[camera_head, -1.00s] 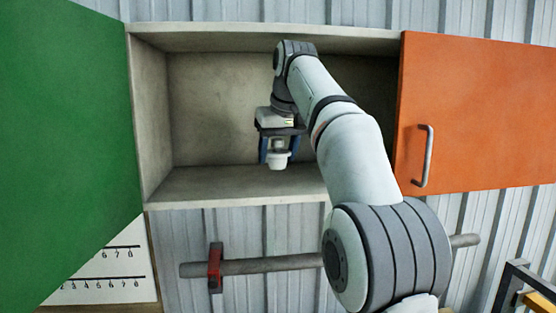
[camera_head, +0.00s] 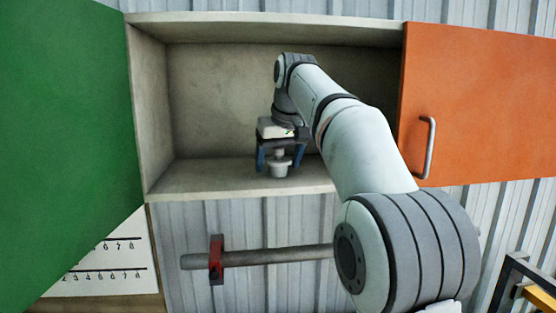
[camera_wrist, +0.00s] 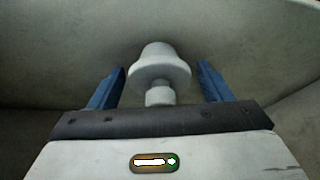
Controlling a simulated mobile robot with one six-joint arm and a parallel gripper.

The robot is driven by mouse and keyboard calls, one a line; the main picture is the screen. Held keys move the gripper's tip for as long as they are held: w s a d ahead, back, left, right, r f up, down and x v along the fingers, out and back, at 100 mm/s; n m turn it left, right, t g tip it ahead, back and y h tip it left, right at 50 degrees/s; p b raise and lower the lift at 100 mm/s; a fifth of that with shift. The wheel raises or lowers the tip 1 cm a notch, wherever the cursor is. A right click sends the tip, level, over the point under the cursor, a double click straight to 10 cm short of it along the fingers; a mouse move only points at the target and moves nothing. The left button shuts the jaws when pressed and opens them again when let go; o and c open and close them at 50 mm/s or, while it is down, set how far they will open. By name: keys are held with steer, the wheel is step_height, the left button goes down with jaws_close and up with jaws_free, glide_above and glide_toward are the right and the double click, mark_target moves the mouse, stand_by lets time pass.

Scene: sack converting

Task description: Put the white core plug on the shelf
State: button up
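The white core plug (camera_head: 279,168) stands upright on the bottom board of the open wall shelf (camera_head: 205,180), near the middle and close to the front. My gripper (camera_head: 279,163) is over it, pointing down, with its blue fingers open on either side. In the wrist view the plug (camera_wrist: 159,72) sits between the open fingers (camera_wrist: 160,85). A gap shows on both sides, so neither finger touches it. The plug has a wide flange and a narrower stem.
A green door (camera_head: 65,130) hangs at the left of the shelf and an orange door (camera_head: 480,110) with a grey handle is at the right. A grey bar (camera_head: 270,257) in a red bracket (camera_head: 216,260) is below. The shelf's left side is empty.

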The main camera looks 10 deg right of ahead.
mark_target(280, 148)
steer(key=shift+o, duration=0.3)
steer(key=shift+s+r, duration=0.1)
steer(key=shift+r, duration=0.35)
steer(key=v, duration=0.4)
steer(key=s+d+b, duration=0.3)
steer(key=s+b, duration=0.2)
steer(key=s, duration=0.7)
steer(key=shift+r, duration=0.15)
steer(key=s+f+m, duration=0.1)
steer(key=s+f, duration=0.5)
steer(key=f, duration=0.6)
steer(key=s+d+f, duration=0.1)
steer(key=s+f, duration=0.5)
steer(key=f, duration=0.7)
steer(key=s+f+m+h, duration=0.1)
steer(key=s+f, duration=0.5)
steer(key=f, duration=0.6)
steer(key=shift+f+m+g, duration=0.2)
steer(key=shift+m+g, duration=0.1)
steer(key=shift+g, duration=0.1)
steer(key=shift+s+d, duration=0.1)
steer(key=shift+d, duration=0.05)
